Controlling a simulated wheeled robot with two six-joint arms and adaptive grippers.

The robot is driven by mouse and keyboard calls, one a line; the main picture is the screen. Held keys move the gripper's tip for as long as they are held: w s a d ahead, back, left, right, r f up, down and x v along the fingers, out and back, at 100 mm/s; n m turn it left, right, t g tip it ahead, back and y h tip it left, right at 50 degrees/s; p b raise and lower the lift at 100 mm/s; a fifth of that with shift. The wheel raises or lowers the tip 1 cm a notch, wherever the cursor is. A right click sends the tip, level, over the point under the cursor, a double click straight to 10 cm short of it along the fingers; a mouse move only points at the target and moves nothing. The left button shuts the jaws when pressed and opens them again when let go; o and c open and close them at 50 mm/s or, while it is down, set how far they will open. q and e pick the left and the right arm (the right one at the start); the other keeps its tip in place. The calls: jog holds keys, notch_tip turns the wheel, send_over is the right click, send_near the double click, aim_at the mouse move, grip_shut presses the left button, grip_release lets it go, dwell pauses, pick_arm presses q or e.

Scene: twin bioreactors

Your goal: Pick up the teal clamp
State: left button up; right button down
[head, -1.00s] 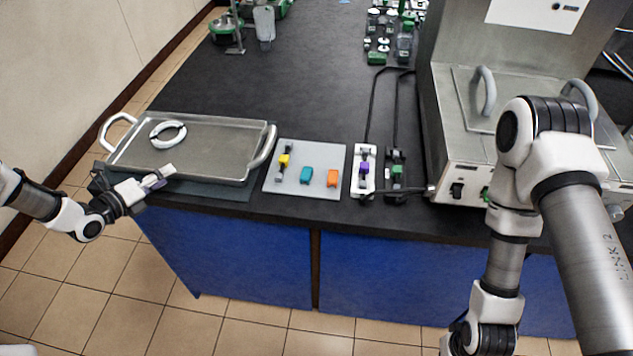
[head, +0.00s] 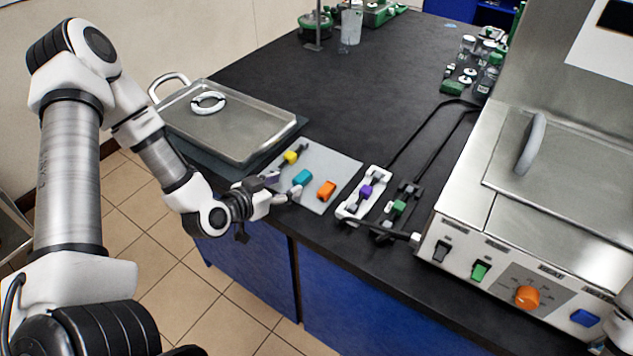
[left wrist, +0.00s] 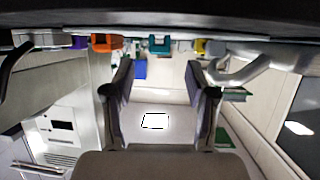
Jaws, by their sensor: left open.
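The teal clamp (head: 302,177) lies on a light grey mat (head: 320,203) near the bench's front edge, between the yellow clamp (head: 291,157) and the orange clamp (head: 326,190). My left gripper (head: 285,186) is open and empty just to the left of the teal clamp, with its fingers pointing at it. In the left wrist view, the teal clamp (left wrist: 157,46) appears upside down, centred beyond the gap between the open fingers (left wrist: 159,80). The clamp is not between the finger pads. My right gripper is out of view.
A metal tray (head: 245,150) with a white ring (head: 208,103) stands left of the mat. A white holder with a purple clamp (head: 366,190) and a dark holder with a green clamp (head: 399,207) stand right of it. A steel machine (head: 480,225) fills the right side.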

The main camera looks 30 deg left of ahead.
aim_at(301, 178)
pick_arm(q)
jog(key=x, duration=0.6)
jog(key=shift+w+d+r, duration=0.15)
jog(key=shift+w+d, duration=0.15)
jog(key=shift+a, duration=0.3)
jog(key=shift+c, duration=0.7)
jog(key=shift+d, duration=0.1)
jog(key=c, duration=0.8)
